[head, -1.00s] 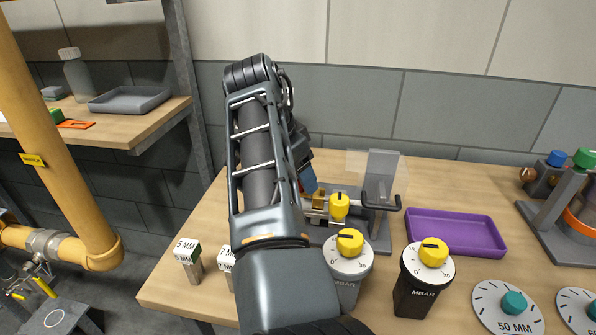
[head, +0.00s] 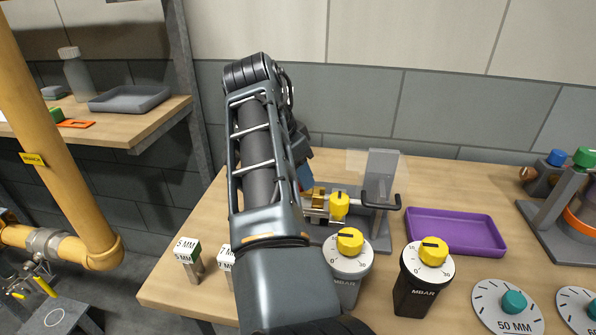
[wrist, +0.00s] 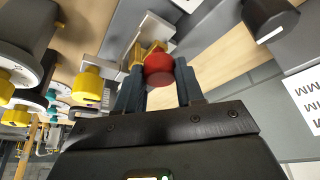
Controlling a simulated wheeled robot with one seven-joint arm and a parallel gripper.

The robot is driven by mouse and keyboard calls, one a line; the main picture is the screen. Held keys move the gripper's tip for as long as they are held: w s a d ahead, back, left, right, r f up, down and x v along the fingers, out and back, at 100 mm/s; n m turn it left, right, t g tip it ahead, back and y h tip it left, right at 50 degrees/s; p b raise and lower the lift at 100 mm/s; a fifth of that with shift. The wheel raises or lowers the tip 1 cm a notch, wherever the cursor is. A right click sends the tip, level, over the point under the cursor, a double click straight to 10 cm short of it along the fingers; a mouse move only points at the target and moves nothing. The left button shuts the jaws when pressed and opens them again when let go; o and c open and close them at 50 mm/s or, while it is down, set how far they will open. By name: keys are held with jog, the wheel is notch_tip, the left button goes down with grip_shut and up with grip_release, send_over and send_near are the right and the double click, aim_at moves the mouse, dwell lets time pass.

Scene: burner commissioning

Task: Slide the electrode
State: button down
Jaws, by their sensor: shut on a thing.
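My gripper (wrist: 160,78) is shut on a round red knob (wrist: 159,67), with one blue finger on each side of it. A brass-coloured block (wrist: 137,53) sits just beyond the knob and seems joined to it. In the head view the brass block (head: 318,197) sits on a grey fixture (head: 371,222), beside a yellow knob (head: 339,205). My forearm hides the red knob and most of my gripper there. I cannot make out the electrode itself.
A clear upright plate (head: 383,170) stands at the back of the fixture. Two dials with yellow knobs marked MBAR (head: 346,262) (head: 427,268) stand in front. A purple tray (head: 455,232) lies to the right. Labelled MM blocks (head: 188,257) stand front left.

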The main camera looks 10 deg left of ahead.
jog(key=shift+a, duration=0.9)
jog(key=c, duration=0.7)
grip_release()
jog(key=shift+r, duration=0.1)
jog(key=shift+b+v, duration=0.5)
jog(key=shift+v, duration=3.3)
